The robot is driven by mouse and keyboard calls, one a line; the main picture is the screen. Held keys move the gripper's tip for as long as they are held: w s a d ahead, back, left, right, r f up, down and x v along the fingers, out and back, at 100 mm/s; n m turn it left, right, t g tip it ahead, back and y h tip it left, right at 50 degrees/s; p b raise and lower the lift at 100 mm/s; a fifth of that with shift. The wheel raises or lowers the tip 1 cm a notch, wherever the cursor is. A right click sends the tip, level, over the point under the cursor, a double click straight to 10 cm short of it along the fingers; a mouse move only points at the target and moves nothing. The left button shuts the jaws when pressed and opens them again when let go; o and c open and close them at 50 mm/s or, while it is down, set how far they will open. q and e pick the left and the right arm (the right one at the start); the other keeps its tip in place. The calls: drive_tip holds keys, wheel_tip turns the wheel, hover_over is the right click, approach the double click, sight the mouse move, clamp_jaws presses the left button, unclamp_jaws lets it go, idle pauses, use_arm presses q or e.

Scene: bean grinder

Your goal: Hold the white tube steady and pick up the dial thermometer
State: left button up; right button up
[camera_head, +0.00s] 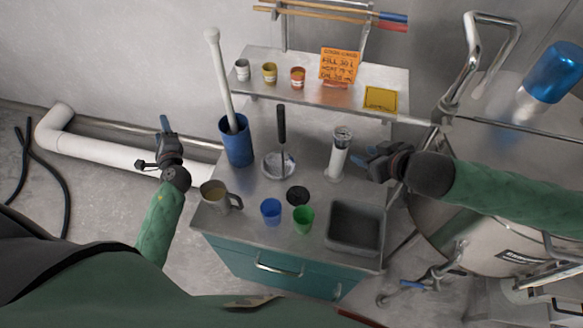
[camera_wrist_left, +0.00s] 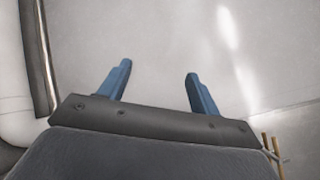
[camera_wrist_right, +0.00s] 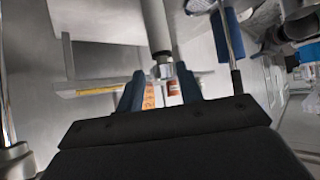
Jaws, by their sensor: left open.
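The white tube (camera_head: 337,163) stands upright on the bench, and the dial thermometer (camera_head: 343,134) sits at its top end. My right gripper (camera_head: 362,167) is open just right of the tube, apparently not touching it. In the right wrist view the picture is upside down: the tube (camera_wrist_right: 155,25) hangs from the top edge and its dial end (camera_wrist_right: 163,70) lies in line with the gap between the fingers (camera_wrist_right: 159,82). My left gripper (camera_head: 152,145) is open and empty, left of the bench and far from the tube. The left wrist view shows its fingers (camera_wrist_left: 157,85) against bare wall.
A strainer (camera_head: 279,164) with upright black handle and a blue canister (camera_head: 237,145) stand left of the tube. A mug (camera_head: 214,194), blue cup (camera_head: 271,211), green cup (camera_head: 303,221) and grey bin (camera_head: 354,228) are in front. A shelf (camera_head: 310,92) overhangs behind.

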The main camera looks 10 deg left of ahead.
use_arm(q)
drive_tip(key=s+d+r+t+y, duration=0.1)
drive_tip(key=d+r, duration=0.3)
drive_tip(key=r, duration=0.5)
drive_tip(key=s+d+r+t+y, duration=0.15)
drive_tip(key=d+r, duration=0.25)
drive_tip(key=r, duration=0.5)
drive_tip(key=s+d+f+m+g+h, duration=0.1)
drive_tip(key=s+d+f+m+h, duration=0.3)
drive_tip(key=d, duration=0.7)
drive_tip(key=s+d+f+m+g+h, duration=0.1)
drive_tip(key=d+f+m+h, duration=0.3)
drive_tip(key=d, duration=0.7)
drive_tip(key=s+d+m+g+h, duration=0.1)
drive_tip(key=s+d+m+h, duration=0.15)
drive_tip(key=d+m, duration=0.6)
drive_tip(key=m+h, duration=0.5)
drive_tip(key=h, duration=0.1)
approach(335, 163)
drive_tip(key=x, duration=0.4)
drive_tip(key=shift+w, duration=0.2)
drive_tip(key=shift+w+d+f, duration=0.25)
drive_tip(key=shift+w, duration=0.25)
drive_tip(key=shift+x, duration=3.45)
drive_tip(key=shift+f, duration=0.1)
